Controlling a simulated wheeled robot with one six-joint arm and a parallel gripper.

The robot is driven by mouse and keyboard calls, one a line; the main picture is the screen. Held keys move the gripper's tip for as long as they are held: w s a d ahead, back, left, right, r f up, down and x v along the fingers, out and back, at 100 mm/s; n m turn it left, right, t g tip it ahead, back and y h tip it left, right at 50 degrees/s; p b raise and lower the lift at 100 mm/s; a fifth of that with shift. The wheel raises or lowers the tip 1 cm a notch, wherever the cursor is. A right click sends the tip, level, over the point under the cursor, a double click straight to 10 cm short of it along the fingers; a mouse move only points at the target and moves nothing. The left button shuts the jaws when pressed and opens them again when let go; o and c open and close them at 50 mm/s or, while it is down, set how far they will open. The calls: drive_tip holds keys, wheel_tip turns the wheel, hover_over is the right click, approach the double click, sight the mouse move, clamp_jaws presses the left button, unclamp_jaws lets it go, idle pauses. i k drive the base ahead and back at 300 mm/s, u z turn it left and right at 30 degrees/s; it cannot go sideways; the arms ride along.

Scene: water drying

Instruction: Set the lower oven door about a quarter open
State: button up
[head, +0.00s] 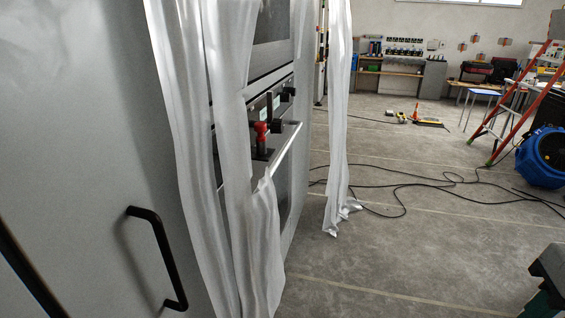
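The lower oven is built into the tall cabinet front at left centre, seen at a steep angle. Its door (284,198) has dark glass and a long silver bar handle (287,147) along the top. The door looks shut or nearly so, but the angle and a plastic sheet hide much of it. Above the handle is a control panel with dark knobs (277,126). A red-topped black item (261,139) stands out by the panel; I cannot tell what it is. My gripper is not in view.
Translucent plastic sheets (223,150) hang across the oven front, and another (338,120) hangs just right. A grey cabinet door with black handle (157,258) fills the left. Black cables (400,186) cross the floor. A blue blower (543,157) and ladder (514,103) stand right. The middle floor is otherwise open.

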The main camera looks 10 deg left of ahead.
sight(271, 181)
drive_tip(key=z, duration=0.05)
drive_tip(key=i, duration=1.15)
drive_tip(key=u, duration=0.6)
